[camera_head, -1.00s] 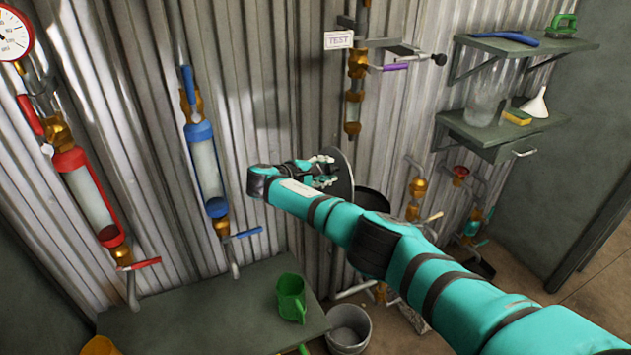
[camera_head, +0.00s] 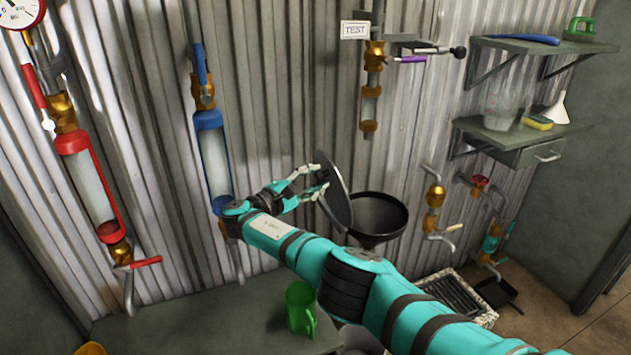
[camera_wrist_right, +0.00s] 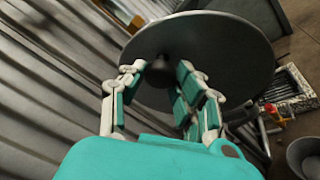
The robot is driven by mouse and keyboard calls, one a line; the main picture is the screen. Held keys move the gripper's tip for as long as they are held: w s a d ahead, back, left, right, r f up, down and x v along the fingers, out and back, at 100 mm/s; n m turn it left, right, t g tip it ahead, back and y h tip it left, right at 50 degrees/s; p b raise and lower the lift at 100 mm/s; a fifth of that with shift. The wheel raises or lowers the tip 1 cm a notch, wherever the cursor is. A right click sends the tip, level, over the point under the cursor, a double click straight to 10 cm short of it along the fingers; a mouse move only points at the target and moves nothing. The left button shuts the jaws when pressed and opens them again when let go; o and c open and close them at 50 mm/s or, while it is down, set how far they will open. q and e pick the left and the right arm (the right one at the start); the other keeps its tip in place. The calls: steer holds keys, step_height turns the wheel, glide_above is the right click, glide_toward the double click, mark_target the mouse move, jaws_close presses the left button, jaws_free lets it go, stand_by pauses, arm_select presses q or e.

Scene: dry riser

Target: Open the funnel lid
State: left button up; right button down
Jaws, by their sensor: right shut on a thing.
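The dark round funnel lid (camera_head: 336,197) stands tilted steeply up at the left of the black funnel (camera_head: 378,214), whose mouth shows uncovered. My right gripper (camera_head: 318,182) is at the lid's left face, its fingers closed at the lid's middle. In the right wrist view the lid (camera_wrist_right: 215,50) fills the upper middle, and my right gripper (camera_wrist_right: 160,75) is shut around a dark knob at its centre, partly hidden by the fingers. My left gripper is not in view.
A green mug (camera_head: 300,308) stands on the grey-green table (camera_head: 190,320) below my right arm. Red and blue sight tubes (camera_head: 213,155) are on the corrugated wall at left. Shelves (camera_head: 530,140) with a jug, sponge and white funnel are at right. A floor drain (camera_head: 455,292) lies below.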

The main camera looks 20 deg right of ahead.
steer(key=shift+r, duration=0.15)
steer(key=c, duration=1)
jaws_free()
steer(key=shift+o, duration=0.2)
steer(key=shift+a, duration=0.1)
steer(key=v, duration=1.1)
steer(key=shift+a, duration=0.4)
steer(key=shift+s, duration=0.1)
